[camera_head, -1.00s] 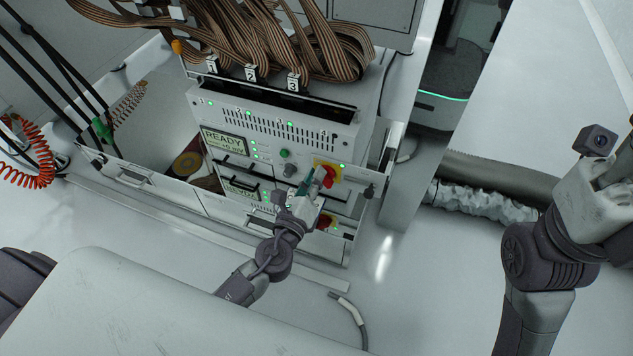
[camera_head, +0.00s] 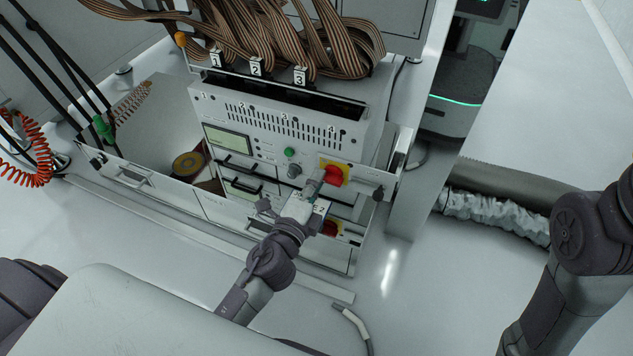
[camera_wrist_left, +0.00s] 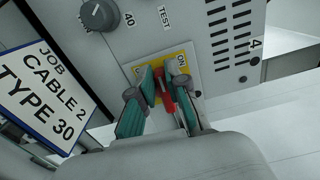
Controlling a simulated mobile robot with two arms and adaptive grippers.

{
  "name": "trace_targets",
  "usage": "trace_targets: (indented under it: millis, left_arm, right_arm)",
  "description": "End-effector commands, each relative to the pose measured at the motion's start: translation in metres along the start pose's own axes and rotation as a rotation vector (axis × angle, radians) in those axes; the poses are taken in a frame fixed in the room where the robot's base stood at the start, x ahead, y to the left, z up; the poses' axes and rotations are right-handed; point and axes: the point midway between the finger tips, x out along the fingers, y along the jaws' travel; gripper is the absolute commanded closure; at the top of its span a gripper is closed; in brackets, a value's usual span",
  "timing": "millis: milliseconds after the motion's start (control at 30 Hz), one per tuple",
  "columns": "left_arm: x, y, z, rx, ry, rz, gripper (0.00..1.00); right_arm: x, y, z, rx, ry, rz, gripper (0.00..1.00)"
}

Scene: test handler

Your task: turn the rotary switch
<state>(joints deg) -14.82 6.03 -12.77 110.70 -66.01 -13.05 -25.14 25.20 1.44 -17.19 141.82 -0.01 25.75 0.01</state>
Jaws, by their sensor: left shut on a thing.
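The red rotary switch (camera_head: 334,176) sits on a yellow plate at the right of the upper grey test panel (camera_head: 275,130). In the left wrist view its red handle (camera_wrist_left: 166,96) lies between the green fingertips, in front of the yellow plate with "ON" (camera_wrist_left: 181,64). My left gripper (camera_head: 318,186) is shut on this handle and partly hides it. A second red switch (camera_head: 330,228) on a lower panel is below the gripper. My right arm shows at the right edge, but its gripper is out of view.
A grey knob (camera_wrist_left: 98,14) and a job card reading "CABLE 2 TYPE 30" (camera_wrist_left: 45,95) show in the wrist view. A green button (camera_head: 289,152) is left of the switch. Ribbon cables (camera_head: 290,40) hang above. A loose cable (camera_head: 352,322) lies on the floor.

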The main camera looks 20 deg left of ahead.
Motion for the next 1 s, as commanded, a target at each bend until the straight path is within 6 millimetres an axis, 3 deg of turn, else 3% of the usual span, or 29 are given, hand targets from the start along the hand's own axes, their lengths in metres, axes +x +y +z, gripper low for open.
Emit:
trace_targets:
  millis: [700, 733, 833, 1000]
  left_arm:
    - [-0.0005, 0.0031, 0.0001, -0.071, -0.001, 0.003, 1.0]
    - [-0.0005, 0.0031, 0.0001, -0.071, -0.001, 0.003, 0.81]
    - [-0.0004, 0.0029, 0.0001, -0.071, -0.001, 0.003, 0.64]
    - [-0.0002, 0.0024, 0.0, -0.07, -0.001, 0.002, 0.6]
  right_arm:
    - [0.0015, -0.0009, -0.0016, -0.001, 0.006, -0.004, 0.6]
    - [0.0015, -0.0009, -0.0017, -0.001, 0.006, -0.004, 0.6]
    - [0.0016, -0.0009, -0.0019, -0.001, 0.007, -0.004, 0.6]
    - [0.0018, -0.0008, -0.0022, -0.001, 0.009, -0.004, 0.6]
